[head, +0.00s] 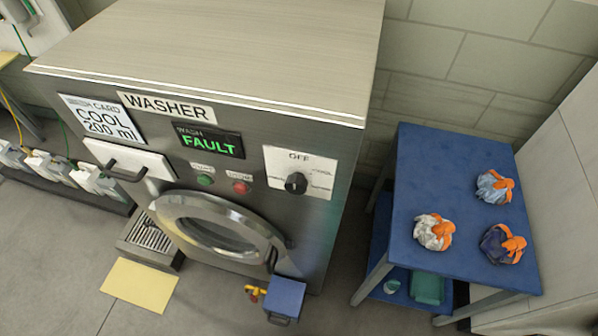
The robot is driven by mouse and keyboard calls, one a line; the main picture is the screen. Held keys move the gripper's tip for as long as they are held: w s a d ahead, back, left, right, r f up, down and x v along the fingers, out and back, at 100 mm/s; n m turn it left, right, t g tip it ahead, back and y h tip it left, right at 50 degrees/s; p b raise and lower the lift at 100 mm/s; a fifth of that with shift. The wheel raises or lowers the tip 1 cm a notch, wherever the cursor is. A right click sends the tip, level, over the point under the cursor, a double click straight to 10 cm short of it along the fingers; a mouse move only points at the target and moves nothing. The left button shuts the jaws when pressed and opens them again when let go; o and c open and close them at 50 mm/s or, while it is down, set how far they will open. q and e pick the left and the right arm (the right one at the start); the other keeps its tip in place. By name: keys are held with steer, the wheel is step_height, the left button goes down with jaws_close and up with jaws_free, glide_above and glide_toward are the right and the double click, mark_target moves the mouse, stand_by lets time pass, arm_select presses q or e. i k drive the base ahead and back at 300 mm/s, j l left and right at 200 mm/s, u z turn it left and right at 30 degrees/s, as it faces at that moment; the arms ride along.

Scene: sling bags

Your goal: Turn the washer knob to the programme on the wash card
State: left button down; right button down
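The washer (320,120) is a large steel machine in the middle of the head view. Its black knob (296,184) sits on a white dial plate (318,168) at the right of the front panel. OFF is printed above the knob; the other labels are too small to read, and I cannot tell exactly where the knob points. The wash card (100,118) at the panel's left reads COOL, 200 ml. A display (210,141) shows FAULT in green. Neither of my grippers is in view.
Green (205,180) and red (241,187) buttons sit left of the knob. A white drawer (130,160) and round door (215,225) are on the front. A blue box (284,297) is low in front. A blue table (415,185) with several bundles stands right.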

mark_target(297, 184)
steer(key=j+u, duration=0.3)
steer(key=u, duration=0.2)
steer(key=j+u, duration=0.3)
steer(key=u, duration=0.2)
